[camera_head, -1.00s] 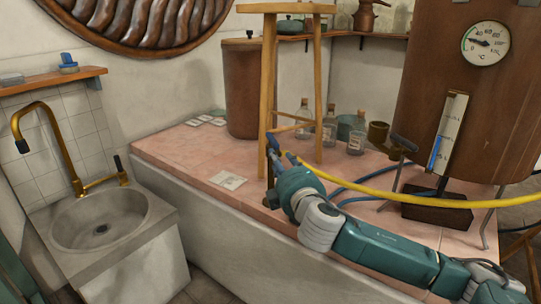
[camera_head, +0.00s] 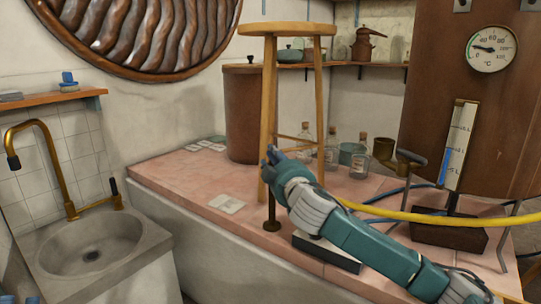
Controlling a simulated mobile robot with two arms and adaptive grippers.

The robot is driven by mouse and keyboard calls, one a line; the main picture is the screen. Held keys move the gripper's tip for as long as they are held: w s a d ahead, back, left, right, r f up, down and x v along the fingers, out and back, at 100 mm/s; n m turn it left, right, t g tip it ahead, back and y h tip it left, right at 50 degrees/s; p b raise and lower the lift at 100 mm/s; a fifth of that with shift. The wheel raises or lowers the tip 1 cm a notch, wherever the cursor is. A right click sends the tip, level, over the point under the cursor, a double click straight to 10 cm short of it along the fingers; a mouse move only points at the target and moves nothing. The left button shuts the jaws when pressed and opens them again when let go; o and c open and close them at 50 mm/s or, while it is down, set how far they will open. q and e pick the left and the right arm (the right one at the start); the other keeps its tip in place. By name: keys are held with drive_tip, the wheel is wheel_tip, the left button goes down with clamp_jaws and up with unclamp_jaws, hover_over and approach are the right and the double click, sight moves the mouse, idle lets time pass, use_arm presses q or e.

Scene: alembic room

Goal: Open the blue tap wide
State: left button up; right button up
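My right arm comes in from the lower right. Its gripper (camera_head: 272,156) is at the front of the wooden stool's legs, above the pink tiled counter. The fingers are small, dark blue and seen from behind, so their opening and any contact cannot be made out. I cannot make out a clearly blue tap; one may be hidden there. My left gripper is not visible.
The wooden stool (camera_head: 285,29) stands on the counter (camera_head: 185,174). A yellow hose (camera_head: 440,217) crosses in front of the copper boiler (camera_head: 425,100). A sink (camera_head: 95,255) with a brass faucet (camera_head: 59,172) is at left.

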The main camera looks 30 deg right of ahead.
sight(271, 156)
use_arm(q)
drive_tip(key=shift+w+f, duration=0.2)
use_arm(e)
drive_tip(key=shift+x, duration=1.6)
drive_tip(key=shift+c, duration=0.2)
clamp_jaws()
